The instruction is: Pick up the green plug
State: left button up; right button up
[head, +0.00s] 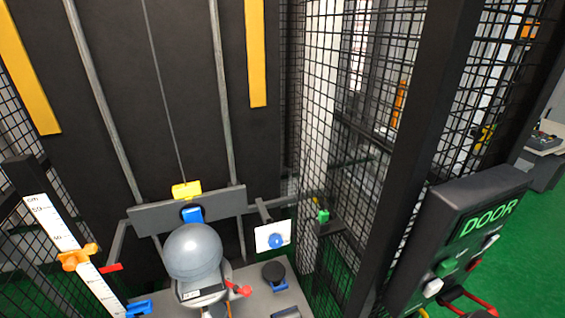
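A small green piece (323,215) stands on a dark ledge behind the mesh, right of the white card with a blue knob (276,240). Another green piece (445,267) is on the front of the black DOOR box (470,222) at the right, near white pieces (433,288) and a dark red one. I cannot tell for certain which green piece is the plug. Red and yellow cables (480,304) show below the box. Neither of my grippers shows in the head view.
A grey sphere (194,252) sits in the tower's middle under a blue and yellow holder. A scale with an orange clamp (78,257) stands at the left. Mesh walls and a dark post (418,130) separate the tower from the DOOR box. Green floor (535,235) is open at the right.

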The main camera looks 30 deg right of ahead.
aim_at(323, 217)
jog(key=z, duration=1.3)
